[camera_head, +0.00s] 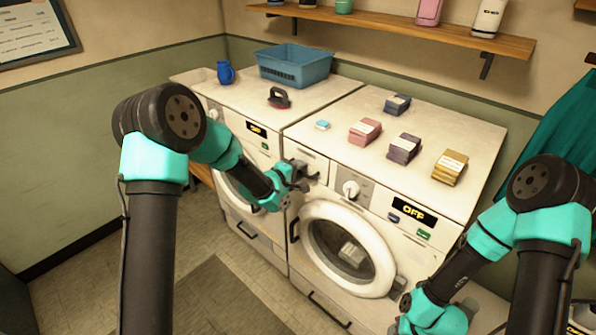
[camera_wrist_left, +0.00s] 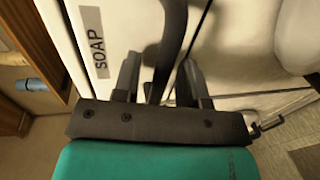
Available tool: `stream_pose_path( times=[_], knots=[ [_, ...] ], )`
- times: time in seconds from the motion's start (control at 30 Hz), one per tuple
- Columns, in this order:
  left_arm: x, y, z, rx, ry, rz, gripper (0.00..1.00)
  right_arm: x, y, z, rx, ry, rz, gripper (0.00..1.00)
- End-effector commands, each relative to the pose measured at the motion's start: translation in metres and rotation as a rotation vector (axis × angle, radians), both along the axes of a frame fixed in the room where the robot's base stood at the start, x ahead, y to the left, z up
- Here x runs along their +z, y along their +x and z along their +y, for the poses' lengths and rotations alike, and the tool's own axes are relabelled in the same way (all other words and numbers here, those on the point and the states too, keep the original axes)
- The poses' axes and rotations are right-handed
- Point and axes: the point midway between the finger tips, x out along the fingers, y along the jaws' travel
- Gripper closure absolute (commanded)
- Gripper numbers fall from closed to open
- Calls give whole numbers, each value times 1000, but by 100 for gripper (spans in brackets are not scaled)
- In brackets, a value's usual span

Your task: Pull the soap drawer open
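The soap drawer (camera_head: 309,157) is the white panel at the upper left of the right washer's front, and it looks flush with the front. In the left wrist view its SOAP label (camera_wrist_left: 100,42) is readable. The dark curved handle (camera_wrist_left: 174,35) passes between the fingers of my left gripper (camera_wrist_left: 160,82). The fingers stand apart, with a visible gap beside the handle. In the head view my left gripper (camera_head: 303,176) is at the drawer front and hides much of the handle.
The right washer's round door (camera_head: 346,249) is below the drawer, shut, with a dial (camera_head: 351,188) beside the drawer. Several small boxes, including a pink one (camera_head: 364,131), stand on top. A blue basket (camera_head: 295,65) and iron-like object (camera_head: 279,98) stand on the left machine.

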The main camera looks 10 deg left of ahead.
Motion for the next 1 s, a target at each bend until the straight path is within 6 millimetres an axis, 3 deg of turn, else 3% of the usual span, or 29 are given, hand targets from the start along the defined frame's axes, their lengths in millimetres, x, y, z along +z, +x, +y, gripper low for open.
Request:
stream_pose_path(
  times=[0.27,0.67,1.0],
  knots=[
    [0,0,0,0,0,0,63,0,0,0,0,0,0,57],
    [0,0,0,0,0,0,100,0,0,0,0,0,0,57],
    [0,0,0,0,0,0,100,0,0,0,0,0,0,57]
  ],
)
